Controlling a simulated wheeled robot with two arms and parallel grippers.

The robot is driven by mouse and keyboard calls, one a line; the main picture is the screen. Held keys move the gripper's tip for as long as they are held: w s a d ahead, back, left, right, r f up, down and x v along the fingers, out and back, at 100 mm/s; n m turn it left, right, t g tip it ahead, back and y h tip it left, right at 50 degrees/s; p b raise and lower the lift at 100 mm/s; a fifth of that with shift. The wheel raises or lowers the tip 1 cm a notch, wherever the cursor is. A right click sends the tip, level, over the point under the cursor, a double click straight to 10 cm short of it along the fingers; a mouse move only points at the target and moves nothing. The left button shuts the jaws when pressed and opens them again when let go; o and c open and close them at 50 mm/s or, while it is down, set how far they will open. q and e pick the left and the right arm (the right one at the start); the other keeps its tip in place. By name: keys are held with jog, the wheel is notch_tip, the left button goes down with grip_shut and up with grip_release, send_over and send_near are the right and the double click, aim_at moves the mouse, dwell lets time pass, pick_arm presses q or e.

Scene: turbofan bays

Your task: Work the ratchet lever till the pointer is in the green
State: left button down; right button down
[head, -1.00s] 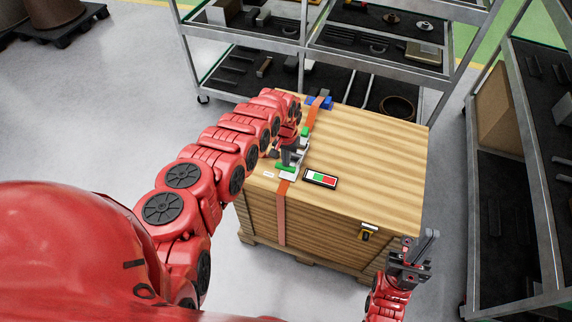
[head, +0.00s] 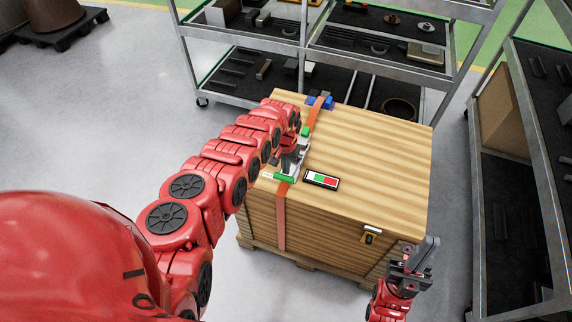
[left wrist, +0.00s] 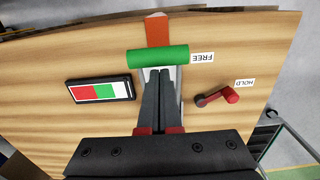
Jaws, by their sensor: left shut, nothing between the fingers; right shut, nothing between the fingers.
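The ratchet lever's green handle (head: 285,178) lies near the front edge of a wooden crate's top, over an orange strap. In the left wrist view the green handle (left wrist: 158,57) lies crosswise beside a FREE label (left wrist: 202,57). My left gripper (left wrist: 157,74) is shut and empty, its fingertips just at the handle; contact is unclear. The gauge (head: 321,179), with white, green and red fields, lies right of the lever; it also shows in the left wrist view (left wrist: 100,91). Its pointer is too small to make out. My right gripper (head: 425,255) is shut and empty beside the crate's right front corner.
The crate (head: 385,150) has a mostly bare top, with a blue part (head: 320,102) at its back edge. A small red lever (left wrist: 216,96) sits by a HOLD label (left wrist: 244,84). Metal shelving stands behind and to the right.

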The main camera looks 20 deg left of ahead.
pick_arm(q)
jog(key=shift+f+b, duration=0.6)
jog(key=shift+f, duration=0.25)
notch_tip(320, 180, up, 6)
jog(key=p, duration=0.5)
jog(key=shift+w+f+p, duration=0.1)
jog(key=shift+f+p, duration=0.15)
jog(key=shift+p, duration=0.15)
notch_tip(320, 180, up, 5)
jog(key=p, duration=0.3)
jog(key=shift+f+p, duration=0.15)
jog(key=shift+p, duration=0.25)
